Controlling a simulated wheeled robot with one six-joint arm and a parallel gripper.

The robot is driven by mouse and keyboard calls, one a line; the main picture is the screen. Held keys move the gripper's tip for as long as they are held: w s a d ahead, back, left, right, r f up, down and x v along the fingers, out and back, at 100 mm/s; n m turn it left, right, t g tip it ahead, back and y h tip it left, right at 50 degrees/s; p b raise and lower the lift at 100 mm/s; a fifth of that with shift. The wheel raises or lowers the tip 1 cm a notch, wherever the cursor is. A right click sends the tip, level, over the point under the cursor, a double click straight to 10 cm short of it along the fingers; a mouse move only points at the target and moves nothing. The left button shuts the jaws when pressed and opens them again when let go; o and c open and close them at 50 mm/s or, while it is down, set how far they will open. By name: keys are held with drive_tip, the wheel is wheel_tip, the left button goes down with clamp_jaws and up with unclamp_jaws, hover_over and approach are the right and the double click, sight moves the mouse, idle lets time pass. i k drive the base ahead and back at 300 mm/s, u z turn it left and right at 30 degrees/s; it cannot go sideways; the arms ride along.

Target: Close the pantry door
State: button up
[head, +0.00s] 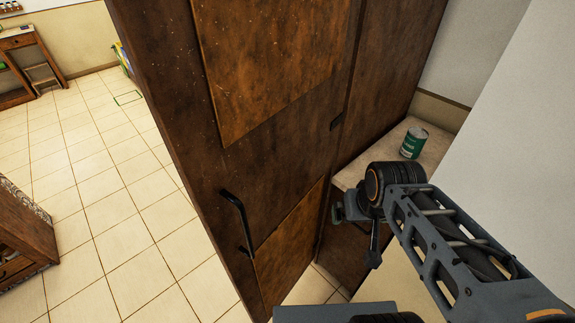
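The pantry door (265,60) is a tall dark brown wooden panel that fills the middle of the head view. It stands swung open, with a hinge (337,121) at its right edge. A black bar handle (237,212) is on the face toward me, low and left. My gripper (354,228) is right of the door, in front of the shelf side. A gap shows between it and the handle. Its fingers are small and partly hidden by my arm, so I cannot tell whether they are open or shut. I see nothing held in it.
A green can (413,142) stands on a pale shelf (431,158) behind my gripper. A large pale surface (520,170) fills the right side. Tiled floor (110,190) is open left of the door. Wooden furniture (22,235) stands at the left edge.

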sight(246, 99)
drive_tip(key=z, duration=0.9)
drive_tip(key=k, duration=1.1)
drive_tip(key=u, duration=1.45)
drive_tip(key=i, duration=0.5)
